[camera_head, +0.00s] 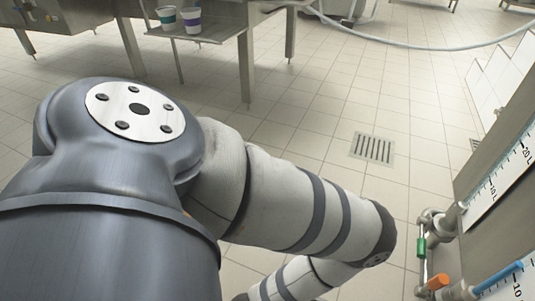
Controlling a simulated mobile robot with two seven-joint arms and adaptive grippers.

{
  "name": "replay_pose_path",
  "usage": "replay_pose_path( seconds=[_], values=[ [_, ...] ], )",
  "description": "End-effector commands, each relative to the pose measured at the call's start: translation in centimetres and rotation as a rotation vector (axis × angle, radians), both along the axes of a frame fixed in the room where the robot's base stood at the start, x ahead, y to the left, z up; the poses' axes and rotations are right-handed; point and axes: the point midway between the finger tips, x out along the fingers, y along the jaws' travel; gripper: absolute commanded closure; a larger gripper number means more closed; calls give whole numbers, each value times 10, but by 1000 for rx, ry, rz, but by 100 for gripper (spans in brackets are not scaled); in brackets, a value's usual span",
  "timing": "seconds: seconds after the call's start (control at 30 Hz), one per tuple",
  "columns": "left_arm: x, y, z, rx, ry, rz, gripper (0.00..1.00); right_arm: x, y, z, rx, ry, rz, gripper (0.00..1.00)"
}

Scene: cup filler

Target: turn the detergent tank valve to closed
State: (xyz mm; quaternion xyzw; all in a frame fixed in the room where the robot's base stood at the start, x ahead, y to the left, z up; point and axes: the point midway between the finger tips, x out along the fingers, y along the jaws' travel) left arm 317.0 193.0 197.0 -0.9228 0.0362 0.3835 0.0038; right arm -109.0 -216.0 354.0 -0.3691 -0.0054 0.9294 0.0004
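Metal tanks with level scales (492,190) stand at the right edge. A valve with a green handle (421,247) sits on a metal pipe fitting (447,219) beside the upper tank. Its handle points roughly up and down in the picture. Below it are an orange handle (438,281) and a long blue handle (499,278) lying slanted toward the lower scale. I cannot tell which valve is the detergent tank's. My large grey arm fills the left and reaches to the middle, left of the valves. Neither gripper is in view.
A steel table (215,30) at the top left holds two cups, one with a teal band (167,18) and one with a purple band (191,21). A floor drain (373,148) lies in the tiled floor. A pale hose (420,45) hangs across the top right. The central floor is clear.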

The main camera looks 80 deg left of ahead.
Motion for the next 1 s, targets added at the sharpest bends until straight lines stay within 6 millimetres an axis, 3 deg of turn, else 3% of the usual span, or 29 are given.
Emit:
replay_pose_path(
  seconds=[0.4,0.6,0.77,1.0],
  values=[
    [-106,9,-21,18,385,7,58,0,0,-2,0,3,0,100],
    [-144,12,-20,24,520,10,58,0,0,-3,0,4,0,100],
    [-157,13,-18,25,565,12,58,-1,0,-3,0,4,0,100],
    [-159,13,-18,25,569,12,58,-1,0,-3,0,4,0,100]
  ],
)
